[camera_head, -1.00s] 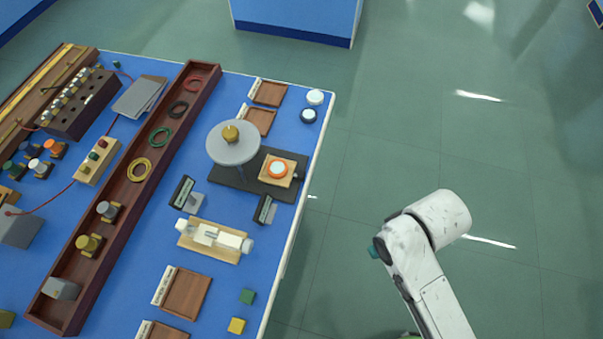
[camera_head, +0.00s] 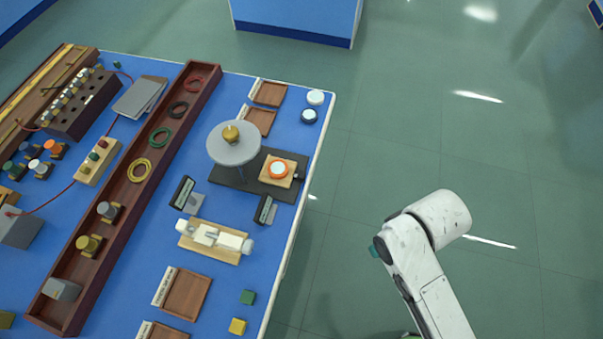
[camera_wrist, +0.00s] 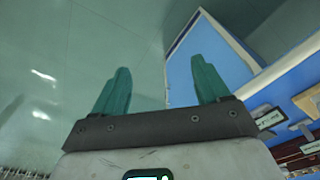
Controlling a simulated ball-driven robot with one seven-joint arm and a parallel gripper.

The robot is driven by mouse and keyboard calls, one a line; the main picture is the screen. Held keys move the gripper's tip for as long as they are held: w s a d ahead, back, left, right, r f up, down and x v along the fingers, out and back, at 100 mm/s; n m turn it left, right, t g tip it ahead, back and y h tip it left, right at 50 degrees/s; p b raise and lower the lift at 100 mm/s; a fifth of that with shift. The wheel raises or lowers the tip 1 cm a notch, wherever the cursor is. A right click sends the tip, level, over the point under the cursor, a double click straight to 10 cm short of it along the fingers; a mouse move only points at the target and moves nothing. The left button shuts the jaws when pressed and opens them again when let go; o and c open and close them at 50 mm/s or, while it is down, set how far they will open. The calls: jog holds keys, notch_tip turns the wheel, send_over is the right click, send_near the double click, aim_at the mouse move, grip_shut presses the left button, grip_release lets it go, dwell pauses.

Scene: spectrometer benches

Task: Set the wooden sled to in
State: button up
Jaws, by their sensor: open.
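The wooden sled (camera_head: 265,178) appears to be the small square wooden plate carrying a white disc with an orange rim. It sits on a black base (camera_head: 228,180), towards the base's right end, just right of a round grey disc (camera_head: 233,152) with a brass knob. A dark knob shows at the sled's right side. My gripper (camera_wrist: 160,64) is open and empty in the wrist view, its two teal fingers apart over the floor and table edge. In the head view my arm is right of the table, clear of the sled, and the fingers are mostly hidden.
On the blue table (camera_head: 318,160), two dark upright plates (camera_head: 182,192) and a white fixture on a wooden board (camera_head: 213,240) stand in front of the base. A long brown tray (camera_head: 125,190) lies left. Wooden trays (camera_head: 187,294) lie nearer. Open floor (camera_head: 450,150) is on the right.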

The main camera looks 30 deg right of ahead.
jog(key=w+f+y+b, duration=0.1)
jog(key=f, duration=0.1)
jog(key=w+a+f+n+y+b, duration=0.1)
jog(key=f, duration=0.1)
jog(key=w+a+f+n+y+b, duration=0.1)
jog(key=f, duration=0.1)
jog(key=shift+w+a+f+t+b, duration=0.1)
jog(key=shift+a+f+t+b, duration=0.1)
jog(key=shift+t+b, duration=0.2)
jog(key=c, duration=0.4)
jog(key=n+t+y+b, duration=0.8)
jog(key=t+y+b, duration=0.2)
jog(key=t, duration=0.1)
send_near(305, 175)
jog(key=p+x, duration=0.2)
jog(key=x, duration=0.6)
jog(key=shift+w+a+f, duration=0.1)
jog(key=shift+w+a, duration=0.05)
jog(key=shift+w, duration=0.05)
jog(key=shift+c, duration=0.5)
grip_shut()
